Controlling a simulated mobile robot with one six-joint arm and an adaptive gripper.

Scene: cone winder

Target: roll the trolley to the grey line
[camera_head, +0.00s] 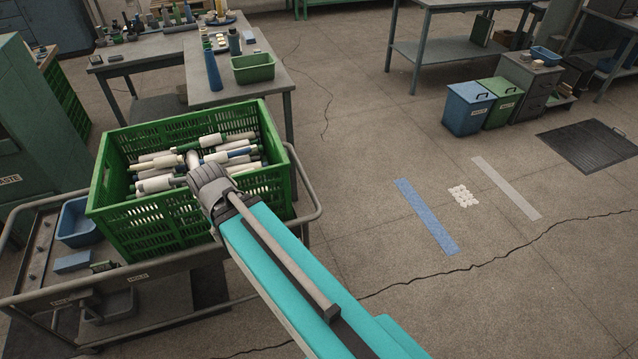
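The grey trolley (150,270) stands at the left, with a tube rail (308,190) at its right end. A green slatted crate (160,225) full of white, blue and green bobbins (235,152) sits on its top. The grey line (506,188) is a pale strip on the floor at the right, well apart from the trolley. My gripper (208,182) shows in front of the crate's near right part, at the end of my teal arm. Its fingers are mostly hidden by the wrist, so I cannot tell its opening or whether it touches anything.
A blue strip (427,217) and a patch of white dots (463,196) lie on the floor left of the grey line. A workbench (180,60) stands behind the trolley. Blue and green bins (468,108) and a dark floor grate (590,145) are at the right. Open floor lies between.

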